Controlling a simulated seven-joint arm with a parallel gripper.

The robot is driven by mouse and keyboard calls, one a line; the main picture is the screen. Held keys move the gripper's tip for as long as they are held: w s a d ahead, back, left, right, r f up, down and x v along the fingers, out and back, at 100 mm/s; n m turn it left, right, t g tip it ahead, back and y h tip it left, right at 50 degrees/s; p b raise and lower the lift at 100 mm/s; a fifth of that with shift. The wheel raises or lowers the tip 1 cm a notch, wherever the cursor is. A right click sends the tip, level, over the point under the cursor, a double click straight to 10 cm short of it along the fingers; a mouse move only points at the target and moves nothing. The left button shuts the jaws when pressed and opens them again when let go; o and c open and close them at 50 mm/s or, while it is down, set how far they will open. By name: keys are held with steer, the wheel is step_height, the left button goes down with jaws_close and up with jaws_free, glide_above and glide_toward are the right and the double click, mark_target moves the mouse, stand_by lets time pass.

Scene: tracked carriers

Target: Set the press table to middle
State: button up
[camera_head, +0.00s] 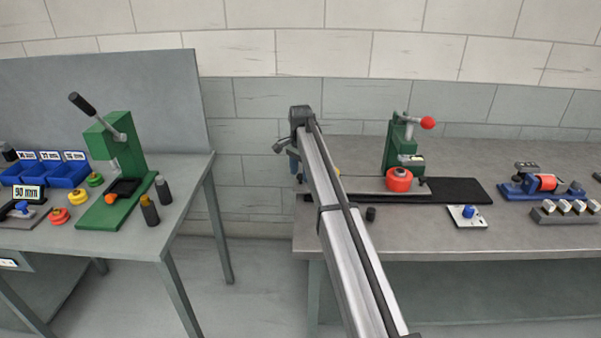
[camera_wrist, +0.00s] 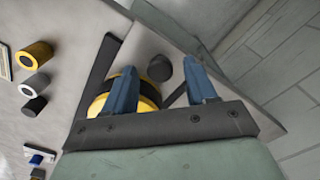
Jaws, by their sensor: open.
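The press table looks like a grey sliding plate (camera_head: 350,185) on a long black base (camera_head: 455,190) under the green press (camera_head: 391,145) on the right bench. A red-orange round carrier (camera_head: 399,180) sits beneath the press. My arm hides the plate's left end. My gripper (camera_head: 294,168) is at that end, over the bench's left edge. In the wrist view its blue fingers (camera_wrist: 162,88) are apart. A dark round knob (camera_wrist: 159,68) on the grey plate (camera_wrist: 148,42) shows between them, apparently not gripped. A yellow-and-black round piece (camera_wrist: 98,104) is partly behind the left finger.
A blue fixture (camera_head: 540,186) and a grey block rack (camera_head: 565,212) are at right. The left bench holds another green press (camera_head: 118,140). A floor gap separates the benches.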

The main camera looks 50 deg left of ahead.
steer(key=shift+f, duration=0.2)
steer(key=shift+c, duration=0.4)
jaws_close()
